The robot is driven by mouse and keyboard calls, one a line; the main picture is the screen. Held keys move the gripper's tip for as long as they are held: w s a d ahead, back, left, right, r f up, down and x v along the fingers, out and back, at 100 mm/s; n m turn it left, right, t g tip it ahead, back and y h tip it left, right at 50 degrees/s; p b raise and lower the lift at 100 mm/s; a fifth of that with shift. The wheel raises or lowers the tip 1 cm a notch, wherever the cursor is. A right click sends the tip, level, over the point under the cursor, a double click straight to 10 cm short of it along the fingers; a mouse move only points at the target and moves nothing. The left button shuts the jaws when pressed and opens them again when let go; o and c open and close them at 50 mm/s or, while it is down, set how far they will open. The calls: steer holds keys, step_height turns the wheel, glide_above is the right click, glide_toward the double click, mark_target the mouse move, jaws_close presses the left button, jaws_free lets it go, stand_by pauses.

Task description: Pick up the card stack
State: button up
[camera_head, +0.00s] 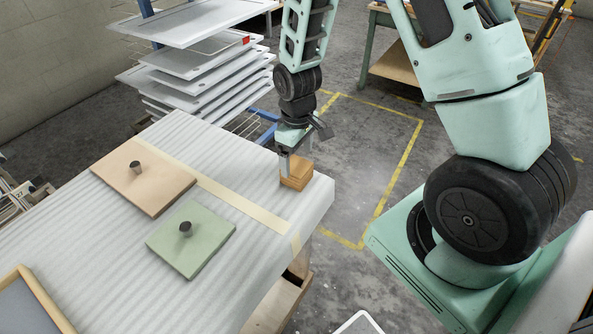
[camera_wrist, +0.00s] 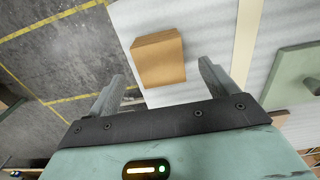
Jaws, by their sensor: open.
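The card stack (camera_head: 295,174) is a small brown-orange block of stacked cards. It sits on the padded cart top (camera_head: 110,245) near its far right corner. In the wrist view the card stack (camera_wrist: 160,60) lies ahead of my gripper, between the lines of its two fingers. My gripper (camera_head: 297,156) is over the stack, pointing down, and partly hides it in the head view. In the wrist view my gripper (camera_wrist: 166,78) is open, with nothing held. I cannot tell whether the fingertips are level with the stack's sides or above it.
A tan panel with a dark knob (camera_head: 155,185) and a green panel with a dark knob (camera_head: 195,245) lie on the padding. A cream strip (camera_head: 235,196) crosses the top. A rack of white trays (camera_head: 205,75) stands behind. A wooden-framed tray (camera_head: 40,300) is at lower left.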

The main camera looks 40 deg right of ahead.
mark_target(297, 165)
steer(key=shift+f+p, duration=0.8)
steer(key=shift+f, duration=1.5)
steer(key=c, duration=1.1)
